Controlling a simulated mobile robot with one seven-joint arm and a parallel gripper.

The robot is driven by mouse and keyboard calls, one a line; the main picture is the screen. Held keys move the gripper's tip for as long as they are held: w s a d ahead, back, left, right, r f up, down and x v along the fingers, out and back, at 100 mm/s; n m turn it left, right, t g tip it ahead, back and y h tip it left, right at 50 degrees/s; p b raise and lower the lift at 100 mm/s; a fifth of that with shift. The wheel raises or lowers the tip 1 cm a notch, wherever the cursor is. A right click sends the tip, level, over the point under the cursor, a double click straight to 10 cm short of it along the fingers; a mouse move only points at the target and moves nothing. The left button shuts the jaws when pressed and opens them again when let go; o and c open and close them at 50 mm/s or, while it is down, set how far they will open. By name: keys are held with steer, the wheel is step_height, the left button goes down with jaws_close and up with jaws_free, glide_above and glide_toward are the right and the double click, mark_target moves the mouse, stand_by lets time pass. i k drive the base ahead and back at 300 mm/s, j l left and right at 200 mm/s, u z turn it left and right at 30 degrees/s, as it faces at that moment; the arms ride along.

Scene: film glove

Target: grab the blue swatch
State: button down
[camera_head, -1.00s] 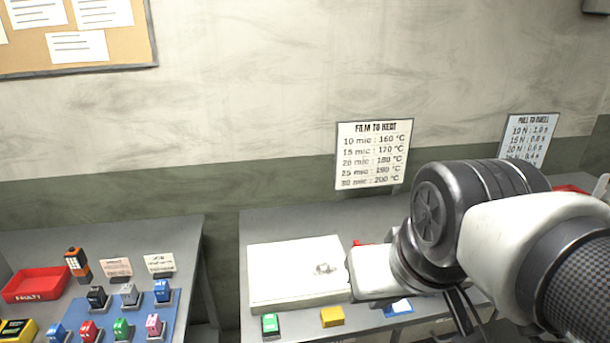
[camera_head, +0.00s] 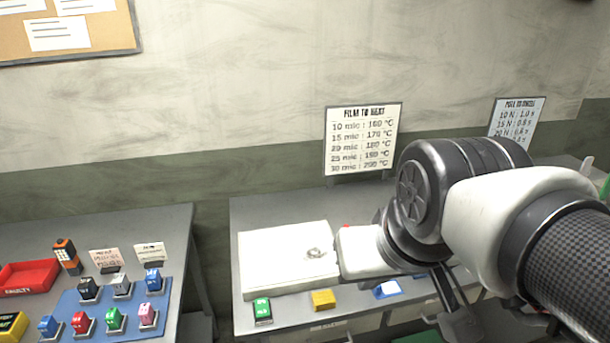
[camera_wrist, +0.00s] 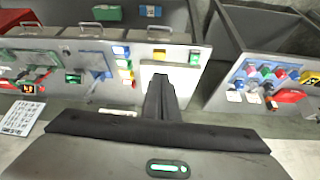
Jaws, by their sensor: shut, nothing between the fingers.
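A small blue piece with a white part (camera_head: 388,290), which looks like the blue swatch, lies near the front edge of the middle table, right of a yellow block (camera_head: 323,300). In the wrist view it appears as a blue and white piece (camera_wrist: 120,50), left of the yellow block (camera_wrist: 158,54). My gripper (camera_wrist: 160,82) is shut and empty. In the wrist view its fingers appear over the white slab, to the right of the blue piece; their height is unclear. In the head view my arm covers the right part of the table.
The white slab (camera_head: 285,258) and a green block (camera_head: 262,310) are on the same table. A separate left table carries a blue mat (camera_head: 75,300) with several coloured blocks, some blue, and a red tray (camera_head: 28,277). A wall and a heat chart (camera_head: 361,138) stand behind.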

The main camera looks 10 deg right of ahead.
mark_target(391, 288)
steer(key=i+l+u, duration=0.1)
steer(key=l+u, duration=0.25)
steer(key=l, duration=0.15)
steer(key=l+u, duration=0.35)
steer(key=l, duration=0.2)
steer(key=i, duration=0.05)
